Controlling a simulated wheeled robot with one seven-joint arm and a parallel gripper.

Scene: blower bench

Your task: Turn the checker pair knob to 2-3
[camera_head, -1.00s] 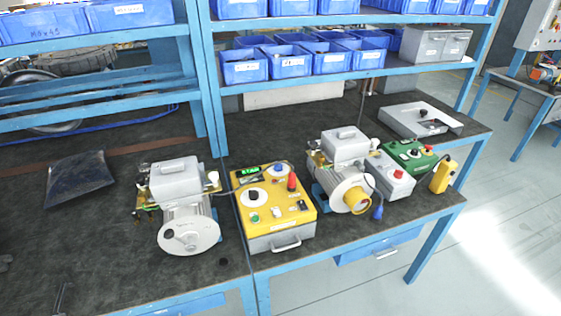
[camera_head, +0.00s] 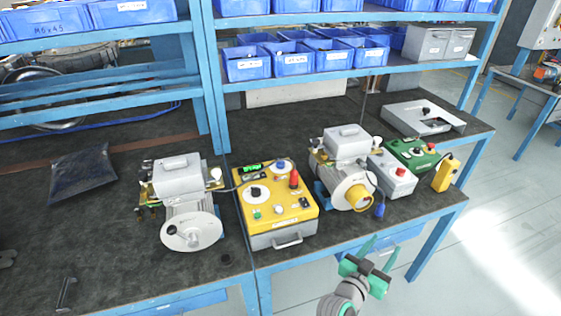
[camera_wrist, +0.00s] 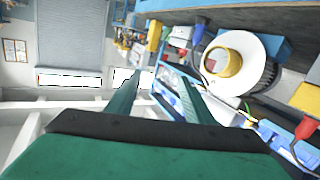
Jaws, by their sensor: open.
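The checker is a yellow-topped box (camera_head: 273,220) on the bench, between two grey blower units. Its top carries a round white dial with a black knob (camera_head: 256,191), a blue knob (camera_head: 281,163), a red plug (camera_head: 294,179), a green button (camera_head: 257,213) and a small green display (camera_head: 251,168). The knob labels are too small to read. My gripper (camera_head: 378,257) is open and empty, in front of the bench edge at the lower right, apart from the checker. In the wrist view its green fingers (camera_wrist: 160,85) point past the bench; part of the yellow box (camera_wrist: 306,100) shows at right.
A blower with a yellow-rimmed outlet (camera_head: 343,170) stands right of the checker, with a blue plug (camera_head: 379,210) hanging near the edge. Another blower (camera_head: 184,205) stands left. A grey box with a red button (camera_head: 392,177) and a green box (camera_head: 413,153) are farther right.

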